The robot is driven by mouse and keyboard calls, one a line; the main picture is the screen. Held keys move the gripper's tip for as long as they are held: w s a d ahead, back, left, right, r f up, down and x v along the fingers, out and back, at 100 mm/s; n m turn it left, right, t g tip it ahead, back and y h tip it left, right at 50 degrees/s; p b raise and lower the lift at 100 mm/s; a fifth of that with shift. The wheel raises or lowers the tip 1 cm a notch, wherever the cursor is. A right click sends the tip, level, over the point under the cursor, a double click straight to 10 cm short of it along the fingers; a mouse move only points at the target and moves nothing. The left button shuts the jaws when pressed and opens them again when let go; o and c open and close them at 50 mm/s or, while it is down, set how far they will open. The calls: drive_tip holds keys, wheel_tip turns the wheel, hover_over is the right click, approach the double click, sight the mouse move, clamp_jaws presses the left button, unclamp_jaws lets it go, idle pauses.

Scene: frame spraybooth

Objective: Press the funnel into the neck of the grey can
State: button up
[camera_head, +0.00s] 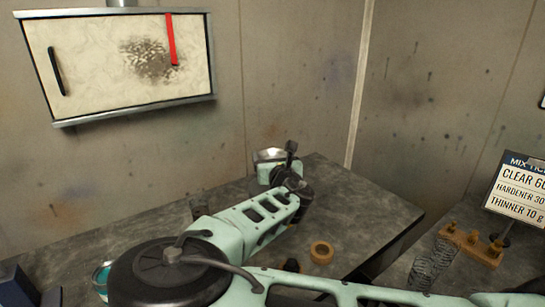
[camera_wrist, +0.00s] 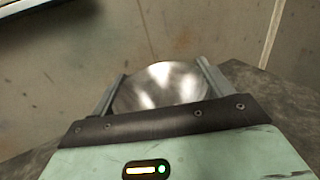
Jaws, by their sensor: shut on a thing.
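The funnel (camera_wrist: 160,88) is a bright, shiny metal piece with a rounded rim in the wrist view. My gripper (camera_wrist: 162,70) is shut on it, with one grey finger along each side. In the head view, my gripper (camera_head: 268,162) is over the back part of the dark bench, near the wall, and partly hidden by my own wrist. A bright metal patch shows there at the gripper. I cannot make out the grey can or its neck in either view, and I cannot tell whether the funnel touches anything below.
The dark bench (camera_head: 375,217) has free room right of my arm. An orange tape ring (camera_head: 321,252) lies near my forearm. A teal-topped tin (camera_head: 102,274), a wooden rack (camera_head: 472,243) and a mix sign (camera_head: 515,187) stand at the sides.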

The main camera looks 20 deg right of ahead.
drive_tip(key=shift+f+b, duration=0.6)
drive_tip(key=shift+f, duration=0.15)
drive_tip(key=o, duration=1)
drive_tip(key=shift+c, duration=0.2)
drive_tip(key=shift+s, duration=0.1)
drive_tip(key=s+a+p, duration=0.1)
drive_tip(key=s, duration=1.6)
drive_tip(key=shift+a, duration=0.2)
drive_tip(key=shift+s, duration=0.1)
